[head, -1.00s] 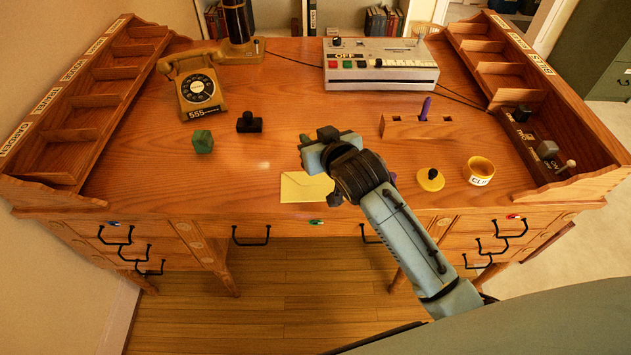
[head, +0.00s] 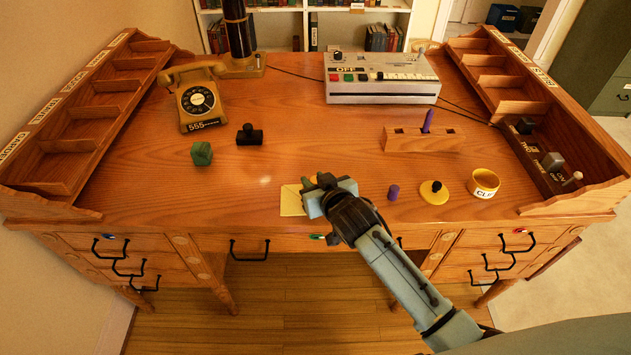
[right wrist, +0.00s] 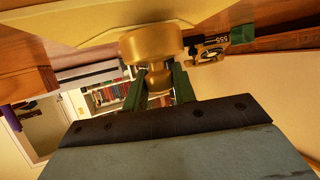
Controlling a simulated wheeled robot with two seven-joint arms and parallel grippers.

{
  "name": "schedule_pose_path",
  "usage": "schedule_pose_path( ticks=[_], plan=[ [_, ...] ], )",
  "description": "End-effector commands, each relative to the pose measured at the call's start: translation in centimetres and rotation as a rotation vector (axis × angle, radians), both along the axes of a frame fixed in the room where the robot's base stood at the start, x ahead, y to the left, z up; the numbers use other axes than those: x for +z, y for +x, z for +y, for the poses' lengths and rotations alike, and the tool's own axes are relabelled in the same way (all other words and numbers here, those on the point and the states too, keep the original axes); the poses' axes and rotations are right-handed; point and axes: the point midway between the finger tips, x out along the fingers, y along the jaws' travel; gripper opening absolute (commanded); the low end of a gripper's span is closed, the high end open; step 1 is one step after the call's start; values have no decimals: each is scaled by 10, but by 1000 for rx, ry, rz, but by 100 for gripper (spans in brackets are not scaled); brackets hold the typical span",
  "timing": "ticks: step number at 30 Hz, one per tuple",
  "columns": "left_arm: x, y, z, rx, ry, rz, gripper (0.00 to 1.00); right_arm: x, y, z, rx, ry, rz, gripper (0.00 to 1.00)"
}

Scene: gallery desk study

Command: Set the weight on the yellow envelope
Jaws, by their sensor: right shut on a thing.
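The yellow envelope (head: 291,202) lies flat near the front edge of the desk. My right gripper (head: 318,186) is over its right part and hides much of it. In the right wrist view, the green fingers of my right gripper (right wrist: 159,84) are shut on the narrow neck of a brass weight (right wrist: 151,45). The weight's wide round end is at the pale yellow envelope surface (right wrist: 100,30); I cannot tell for sure whether they touch. My left gripper is not in view.
A purple cylinder (head: 394,192), a yellow knobbed disc (head: 434,192) and a yellow cup (head: 484,183) stand to the right of my arm. A green block (head: 201,153), a black stamp (head: 249,135) and a telephone (head: 198,98) are at left. The desk's middle is clear.

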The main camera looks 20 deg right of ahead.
Motion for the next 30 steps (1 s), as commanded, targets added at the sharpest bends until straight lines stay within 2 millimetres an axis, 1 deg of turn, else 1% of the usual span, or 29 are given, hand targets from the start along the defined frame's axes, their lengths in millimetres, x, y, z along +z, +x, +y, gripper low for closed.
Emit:
schedule_pose_path(
  ticks=[1,9,10,14,15,22,26,27,30],
  plan=[
    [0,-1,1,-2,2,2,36,2,1,0,1,1,-5,0],
    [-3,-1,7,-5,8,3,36,-6,1,0,0,1,-4,0],
    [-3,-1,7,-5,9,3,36,-8,0,0,0,0,1,29],
    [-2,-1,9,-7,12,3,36,-8,0,0,0,0,1,46],
    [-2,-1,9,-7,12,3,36,-8,0,0,0,0,1,48],
    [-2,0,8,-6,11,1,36,-7,0,0,0,0,0,48],
    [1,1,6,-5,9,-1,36,1,0,0,0,-1,-2,48],
    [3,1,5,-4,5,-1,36,3,-2,-1,0,-1,1,48],
    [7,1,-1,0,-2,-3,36,8,-18,-2,0,0,2,48]
  ],
)
